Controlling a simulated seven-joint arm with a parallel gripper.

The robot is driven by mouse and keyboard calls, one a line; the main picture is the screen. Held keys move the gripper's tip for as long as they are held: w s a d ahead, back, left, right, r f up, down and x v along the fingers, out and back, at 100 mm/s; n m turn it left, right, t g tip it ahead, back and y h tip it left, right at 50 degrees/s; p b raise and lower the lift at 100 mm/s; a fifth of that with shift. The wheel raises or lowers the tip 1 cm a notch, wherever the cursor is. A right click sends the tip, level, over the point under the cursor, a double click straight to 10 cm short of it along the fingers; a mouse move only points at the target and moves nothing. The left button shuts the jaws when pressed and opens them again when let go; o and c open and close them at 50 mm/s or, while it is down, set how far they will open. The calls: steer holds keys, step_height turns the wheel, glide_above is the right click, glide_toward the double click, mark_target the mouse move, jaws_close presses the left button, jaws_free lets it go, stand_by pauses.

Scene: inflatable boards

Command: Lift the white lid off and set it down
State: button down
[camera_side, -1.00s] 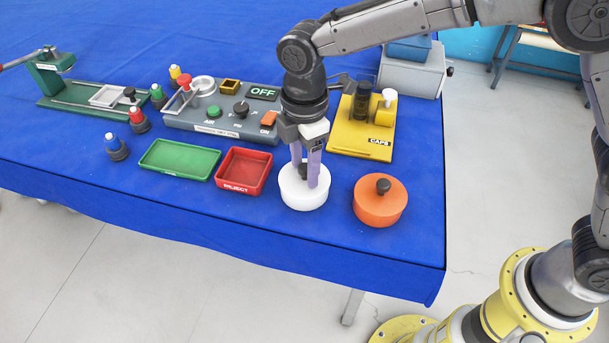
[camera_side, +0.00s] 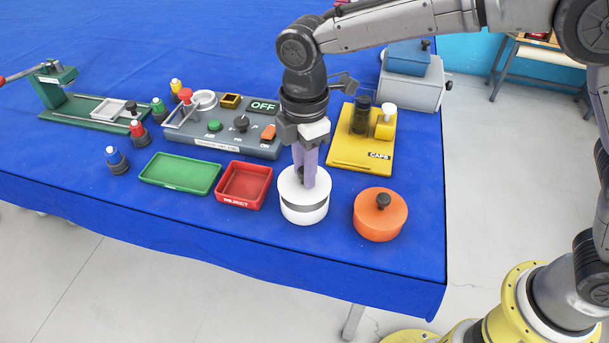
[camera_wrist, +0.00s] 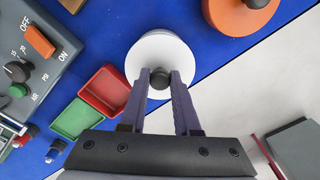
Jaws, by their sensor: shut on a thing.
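The white lid (camera_side: 289,192) is round with a dark knob (camera_wrist: 159,78) on top. My gripper (camera_side: 305,180) points down and is shut on that knob; the wrist view shows a finger on each side of it. The lid is level and sits a little above a round white container (camera_side: 304,217), with a grey band showing between them. The lid (camera_wrist: 150,55) hides the container's inside from above.
An orange lidded pot (camera_side: 380,220) stands close on the right. A red tray (camera_side: 243,203) and a green tray (camera_side: 180,188) lie left. Behind are a grey control panel (camera_side: 225,148) and a yellow caps stand (camera_side: 350,152). Blue cloth is bare in front.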

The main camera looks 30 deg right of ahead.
steer(key=s+d+r, duration=0.8)
steer(key=s+r, duration=0.2)
steer(key=s, duration=0.2)
steer(key=s+d+f, duration=0.2)
steer(key=s+d, duration=0.2)
steer(key=d, duration=0.5)
steer(key=s+d+f, duration=0.1)
steer(key=s+d, duration=0.2)
steer(key=d, duration=0.5)
steer(key=w+f, duration=0.2)
steer(key=w, duration=0.2)
steer(key=w+f, duration=0.3)
steer(key=w, duration=0.1)
steer(key=w+f, duration=0.3)
steer(key=w, duration=0.1)
steer(key=shift+w+a+f, duration=0.1)
steer(key=shift+w+f, duration=0.05)
steer(key=shift+w, duration=0.15)
steer(key=shift+w+f, duration=0.4)
steer(key=shift+f, duration=0.05)
steer(key=shift+w+f, duration=0.15)
steer(key=shift+f, duration=0.8)
steer(key=shift+w+f, duration=0.15)
steer(key=shift+f, duration=0.75)
